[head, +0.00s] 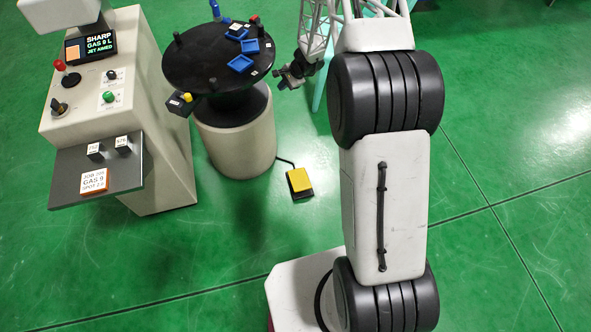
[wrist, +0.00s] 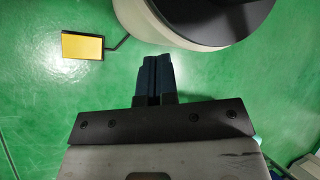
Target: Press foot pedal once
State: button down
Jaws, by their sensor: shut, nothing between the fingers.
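The foot pedal (head: 299,181) has a yellow top and a dark base. It lies on the green floor in front of the round table's pedestal, with a black cable running back toward the pedestal. The pedal also shows at the upper left of the wrist view (wrist: 82,46), unobstructed. My gripper (head: 283,84) is beside the round table's right edge in the head view, above and apart from the pedal. In the wrist view my gripper's fingers (wrist: 154,66) are together with nothing between them, to the right of and below the pedal in the picture.
The round black table (head: 205,62) on a beige pedestal (head: 240,142) carries several blue trays and small parts. A beige control console (head: 165,150) with a screen, knobs and a grey shelf (head: 130,178) stands at left. The floor around the pedal is clear.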

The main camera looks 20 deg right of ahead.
jog(key=s+d+f+m, duration=0.1)
jog(key=f+m, duration=0.1)
jog(key=f, duration=1.2)
jog(key=s+d+f+m, duration=0.1)
jog(key=s+f+m, duration=0.1)
jog(key=f, duration=1.3)
jog(key=s+d+f+m+t+h, duration=0.1)
jog(key=f+m, duration=0.2)
jog(key=f, duration=1.2)
jog(key=shift+s+f, duration=0.15)
jog(key=shift+s, duration=0.05)
jog(key=shift+f, duration=0.2)
jog(key=shift+s+f, duration=0.5)
jog(key=shift+f, duration=0.8)
jog(key=shift+s+f, duration=0.45)
jog(key=shift+f, duration=0.9)
jog(key=shift+s+f, duration=0.5)
jog(key=shift+f, duration=0.8)
jog(key=shift+f, duration=0.2)
jog(key=shift+s+f, duration=0.15)
jog(key=shift+f, duration=0.05)
jog(key=shift+s+f, duration=0.2)
jog(key=shift+f, duration=0.3)
